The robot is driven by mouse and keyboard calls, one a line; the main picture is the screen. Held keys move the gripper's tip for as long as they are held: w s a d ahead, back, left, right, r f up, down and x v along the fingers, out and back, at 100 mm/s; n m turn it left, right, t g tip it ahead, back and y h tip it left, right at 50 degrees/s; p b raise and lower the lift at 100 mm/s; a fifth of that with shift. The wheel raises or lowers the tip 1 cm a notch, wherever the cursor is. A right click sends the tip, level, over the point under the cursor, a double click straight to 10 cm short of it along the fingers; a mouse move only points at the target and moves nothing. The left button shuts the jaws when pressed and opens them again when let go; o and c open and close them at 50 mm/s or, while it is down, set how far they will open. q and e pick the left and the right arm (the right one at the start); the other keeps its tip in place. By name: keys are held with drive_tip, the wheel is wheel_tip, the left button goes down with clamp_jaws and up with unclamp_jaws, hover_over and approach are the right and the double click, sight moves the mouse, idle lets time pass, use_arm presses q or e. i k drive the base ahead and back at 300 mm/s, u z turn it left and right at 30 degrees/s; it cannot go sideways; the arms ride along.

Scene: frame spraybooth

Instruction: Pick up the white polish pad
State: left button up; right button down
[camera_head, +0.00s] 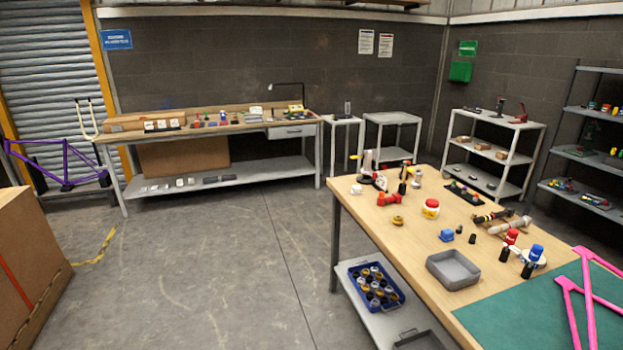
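I cannot tell for sure which thing is the white polish pad. A small white item (356,188) lies near the far left corner of the wooden table (385,227). A whitish round piece (540,262) shows beside a blue-capped bottle (536,254) at the table's right side, partly hidden by it. Several small white items (180,183) lie on the lower shelf of the far workbench, too small to identify. Neither of my grippers is in view.
A grey tray (453,270), a red-and-white jar (431,208) and a pink frame (588,300) on a green mat (520,315) occupy the table. A blue crate (376,285) sits on its lower shelf. A cardboard box (30,265) stands left. The middle floor is clear.

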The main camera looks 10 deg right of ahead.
sight(356, 189)
drive_tip(key=u, duration=0.05)
drive_tip(key=i, duration=1.65)
drive_tip(key=z, duration=0.35)
